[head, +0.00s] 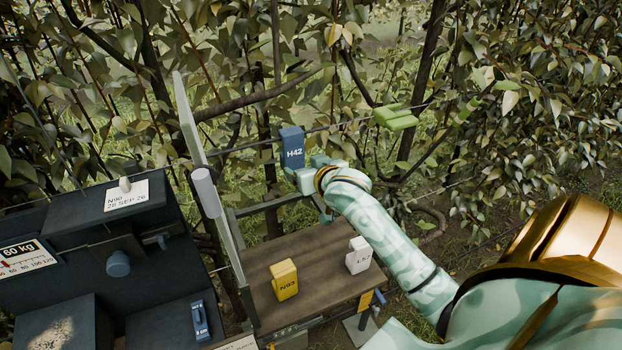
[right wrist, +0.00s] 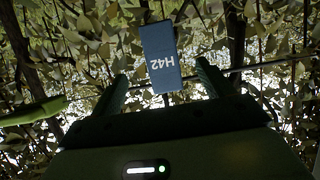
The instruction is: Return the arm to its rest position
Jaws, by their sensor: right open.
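My right arm (head: 385,225) is mine and reaches in from the lower right over the wooden table. Its gripper (head: 312,180) is near the far edge of the table, and in the right wrist view (right wrist: 162,72) its two fingers stand apart. A blue block marked H42 (head: 291,142) is just beyond the gripper. In the right wrist view the block (right wrist: 161,55) shows between the fingertips, with a gap on each side. What supports the block is hidden. My left gripper is not in view.
A yellow block (head: 285,280) and a white block (head: 358,256) stand on the wooden table (head: 320,285). Green blocky pieces (head: 396,117) hang at a wire among leafy branches.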

